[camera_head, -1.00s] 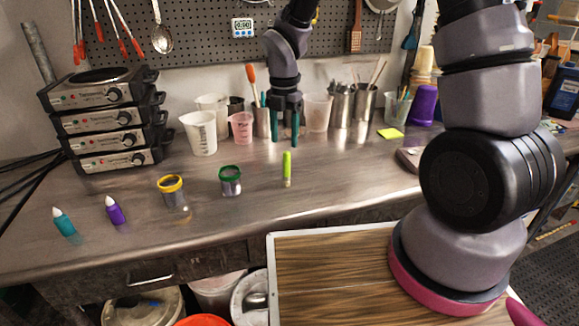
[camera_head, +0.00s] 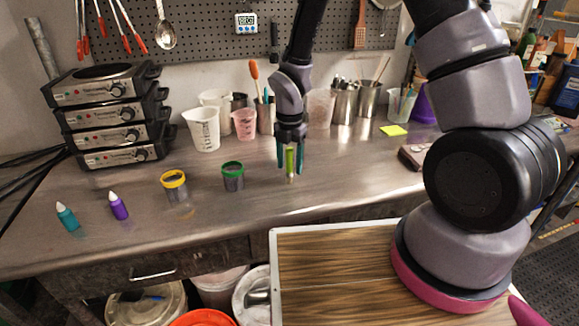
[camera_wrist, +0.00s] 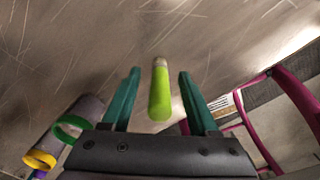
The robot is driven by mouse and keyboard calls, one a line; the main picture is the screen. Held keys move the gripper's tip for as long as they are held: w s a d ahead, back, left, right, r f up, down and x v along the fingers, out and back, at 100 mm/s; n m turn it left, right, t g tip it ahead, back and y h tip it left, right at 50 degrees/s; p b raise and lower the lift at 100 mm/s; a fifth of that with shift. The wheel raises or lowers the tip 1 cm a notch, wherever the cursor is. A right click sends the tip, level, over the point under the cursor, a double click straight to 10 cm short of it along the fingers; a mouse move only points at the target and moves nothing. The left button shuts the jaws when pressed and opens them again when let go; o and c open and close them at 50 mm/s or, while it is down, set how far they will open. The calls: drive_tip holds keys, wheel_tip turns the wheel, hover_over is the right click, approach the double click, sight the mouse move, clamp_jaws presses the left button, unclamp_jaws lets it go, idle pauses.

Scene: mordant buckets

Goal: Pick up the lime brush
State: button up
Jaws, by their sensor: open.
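The lime brush (camera_head: 290,160) stands upright on the metal bench, near the middle of the head view. In the wrist view the lime brush (camera_wrist: 160,92) shows between the two fingers, with gaps on both sides. My gripper (camera_head: 290,170) points down over it, its teal fingers to either side of the brush. In the wrist view my gripper (camera_wrist: 160,75) is open and holds nothing. The top of the brush is partly hidden by the gripper in the head view.
Left of the brush stand a green-rimmed jar (camera_head: 233,178) and a yellow-rimmed jar (camera_head: 174,185). A purple bottle (camera_head: 118,206) and a teal bottle (camera_head: 67,217) stand further left. Beakers and metal cups (camera_head: 343,103) line the back. The bench around the brush is clear.

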clamp_jaws()
drive_tip(key=shift+r, duration=0.1)
